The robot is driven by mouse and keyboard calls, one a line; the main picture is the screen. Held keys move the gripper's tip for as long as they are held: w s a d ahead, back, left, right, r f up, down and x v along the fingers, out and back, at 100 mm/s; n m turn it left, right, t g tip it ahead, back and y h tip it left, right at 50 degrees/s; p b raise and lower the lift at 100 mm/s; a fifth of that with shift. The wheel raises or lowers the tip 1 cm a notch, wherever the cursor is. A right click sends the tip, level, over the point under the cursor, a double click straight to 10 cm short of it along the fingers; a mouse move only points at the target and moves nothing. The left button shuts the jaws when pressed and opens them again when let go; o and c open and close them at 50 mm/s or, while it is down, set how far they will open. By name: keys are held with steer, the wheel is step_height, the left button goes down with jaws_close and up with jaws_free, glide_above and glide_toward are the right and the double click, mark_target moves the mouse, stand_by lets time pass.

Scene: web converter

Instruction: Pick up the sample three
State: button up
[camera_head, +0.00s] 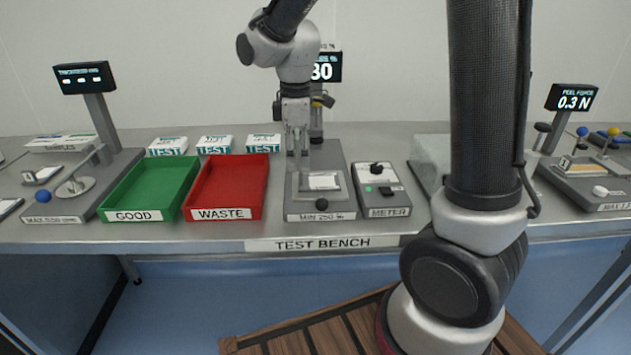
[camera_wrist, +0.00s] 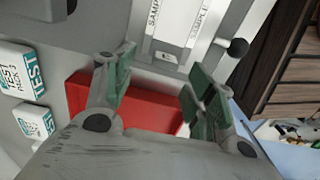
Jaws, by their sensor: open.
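A white sample card (camera_head: 321,181) lies on the grey tester marked "MIN 250" (camera_head: 320,208). My gripper (camera_head: 297,150) points down over the tester, behind and slightly left of the card. In the wrist view my gripper (camera_wrist: 158,82) has its two green-padded fingers apart with nothing between them. I cannot tell which piece is sample three.
A red WASTE tray (camera_head: 222,213) and a green GOOD tray (camera_head: 138,217) stand left of the tester, both empty. Boxes marked TEST (camera_head: 214,144) stand behind them. A meter (camera_head: 381,190) sits at the tester's right. Other testers stand at both ends.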

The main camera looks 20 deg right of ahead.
mark_target(319, 176)
steer(key=f, duration=0.4)
steer(key=shift+s+f, duration=0.1)
steer(key=shift+s, duration=0.15)
steer(key=c, duration=1.1)
